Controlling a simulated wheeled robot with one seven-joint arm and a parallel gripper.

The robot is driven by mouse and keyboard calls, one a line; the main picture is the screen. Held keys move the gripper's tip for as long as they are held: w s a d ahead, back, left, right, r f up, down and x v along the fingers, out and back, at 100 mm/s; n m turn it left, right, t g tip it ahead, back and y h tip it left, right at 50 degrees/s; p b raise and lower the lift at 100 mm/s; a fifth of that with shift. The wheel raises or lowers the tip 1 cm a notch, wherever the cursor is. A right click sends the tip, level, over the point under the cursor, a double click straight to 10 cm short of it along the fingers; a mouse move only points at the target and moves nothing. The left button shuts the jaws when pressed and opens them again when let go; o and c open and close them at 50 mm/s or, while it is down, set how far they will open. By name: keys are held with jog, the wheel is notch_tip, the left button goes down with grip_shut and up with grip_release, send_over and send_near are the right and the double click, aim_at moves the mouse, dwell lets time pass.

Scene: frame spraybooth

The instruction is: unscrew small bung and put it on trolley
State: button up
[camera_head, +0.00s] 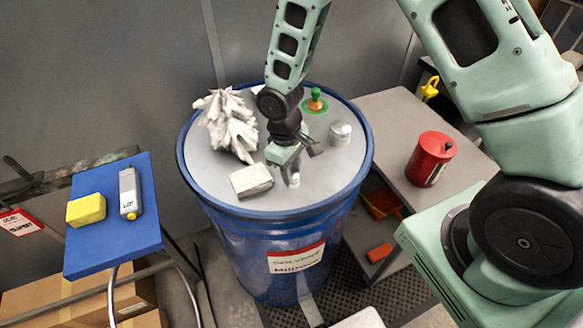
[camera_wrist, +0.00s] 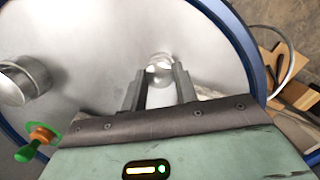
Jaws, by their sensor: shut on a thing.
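The small bung (camera_head: 293,180), a pale metallic cap, is at the drum's lid near its front edge. In the wrist view the small bung (camera_wrist: 160,61) shows between my fingertips. My gripper (camera_head: 290,171) points down at the lid and is shut on it; in the wrist view my gripper (camera_wrist: 158,78) has a finger on each side. I cannot tell whether the bung is still in its hole. The trolley (camera_head: 382,105) appears to be the grey two-level table right of the drum.
The blue drum (camera_head: 232,214) bears a crumpled white rag (camera_head: 228,125), a pale block (camera_head: 251,180), a larger metal cap (camera_head: 340,133) and a green-handled fitting (camera_head: 315,99). A red can (camera_head: 430,160) stands on the grey table, with bare top around it. A blue stool (camera_head: 112,240) is left.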

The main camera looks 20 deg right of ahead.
jog(key=n, duration=0.4)
jog(key=shift+n, duration=0.3)
jog(key=n+t, duration=0.1)
jog(key=n, duration=0.3)
jog(key=shift+s+n+h, duration=0.1)
jog(key=shift+n+h, duration=0.2)
jog(key=shift+n, duration=0.1)
jog(key=o, duration=0.6)
jog(key=shift+o, duration=0.2)
